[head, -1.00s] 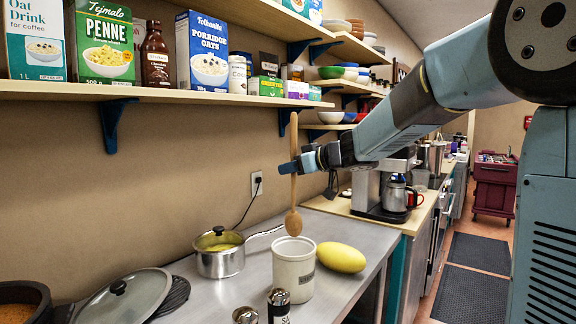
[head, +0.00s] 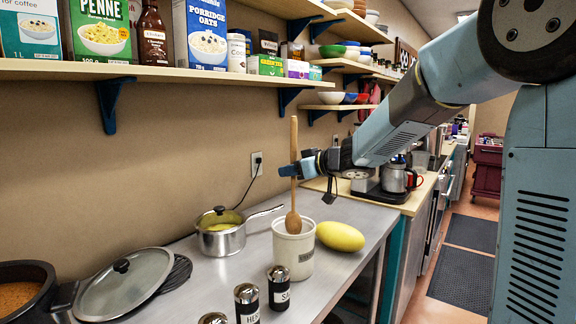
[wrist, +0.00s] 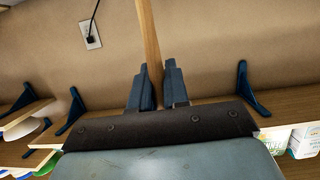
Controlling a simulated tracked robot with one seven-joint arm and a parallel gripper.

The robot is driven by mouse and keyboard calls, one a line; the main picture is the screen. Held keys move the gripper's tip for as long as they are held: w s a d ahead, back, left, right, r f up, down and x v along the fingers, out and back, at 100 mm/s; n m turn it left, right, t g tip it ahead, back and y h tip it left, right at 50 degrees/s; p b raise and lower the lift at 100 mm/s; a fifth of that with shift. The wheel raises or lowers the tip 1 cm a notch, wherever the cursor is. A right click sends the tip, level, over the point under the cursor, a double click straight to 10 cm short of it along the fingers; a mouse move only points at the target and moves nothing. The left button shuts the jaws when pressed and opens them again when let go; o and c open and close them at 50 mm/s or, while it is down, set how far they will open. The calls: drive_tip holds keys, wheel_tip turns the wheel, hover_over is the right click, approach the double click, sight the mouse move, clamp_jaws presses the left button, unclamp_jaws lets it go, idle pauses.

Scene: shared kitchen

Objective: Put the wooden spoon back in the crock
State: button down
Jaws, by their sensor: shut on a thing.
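The wooden spoon (head: 294,140) hangs upright, bowl end down, in my gripper (head: 292,170). My gripper is shut on the handle; the wrist view also shows the handle (wrist: 149,35) between the two dark fingers (wrist: 157,85). The white crock (head: 293,258) stands on the steel counter, below my gripper. The spoon's bowl overlaps the crock's mouth and hides part of its far rim. I cannot tell whether the bowl tip is just above the mouth or slightly inside it. The crock's inside is mostly hidden.
A yellow melon (head: 340,237) lies right of the crock. Shakers (head: 279,289) stand in front. A glass lid (head: 124,283) lies at left. A loaded shelf (head: 200,73) runs above the counter.

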drive_tip(key=shift+f, duration=4.5)
unclamp_jaws()
drive_tip(key=shift+s+d, duration=0.1)
drive_tip(key=v, duration=1)
drive_tip(key=shift+s+d+r, duration=0.2)
drive_tip(key=shift+s, duration=0.1)
